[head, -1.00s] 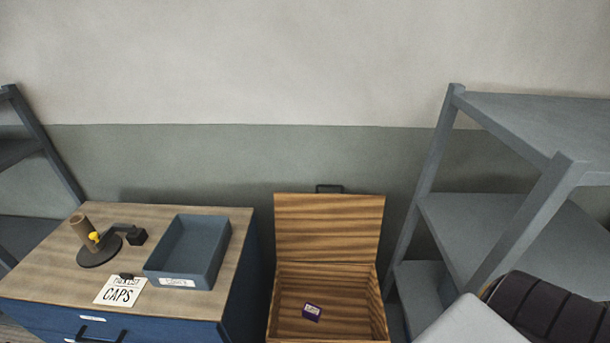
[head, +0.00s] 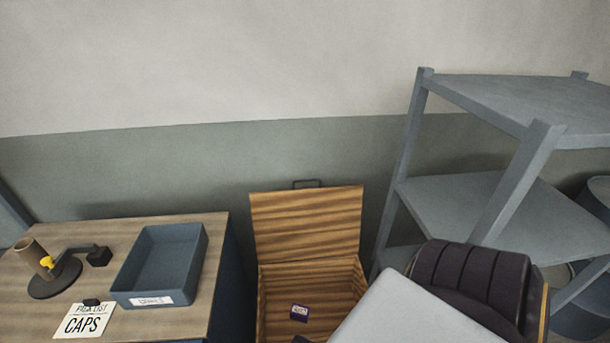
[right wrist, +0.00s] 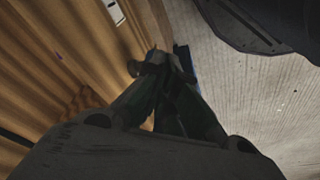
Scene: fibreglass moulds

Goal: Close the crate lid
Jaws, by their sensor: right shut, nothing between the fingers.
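The wooden crate (head: 320,272) stands at the bottom centre of the head view, its front cut off. Its striped lid (head: 308,222) is open, standing up at the back with a dark handle (head: 307,184) on its top edge. My right gripper (right wrist: 165,65) is shut and empty in the right wrist view, beside striped wood (right wrist: 60,60) that looks like the crate. Whether it touches the wood is unclear. My right arm covers the crate's front right in the head view. My left gripper is out of view.
A cabinet (head: 215,260) at left bears a blue tray (head: 116,283), a caps list card (head: 90,318) and a stand with a brown cylinder (head: 32,254). A grey shelf rack (head: 500,90) stands close on the right. Pale floor (right wrist: 260,100) shows in the right wrist view.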

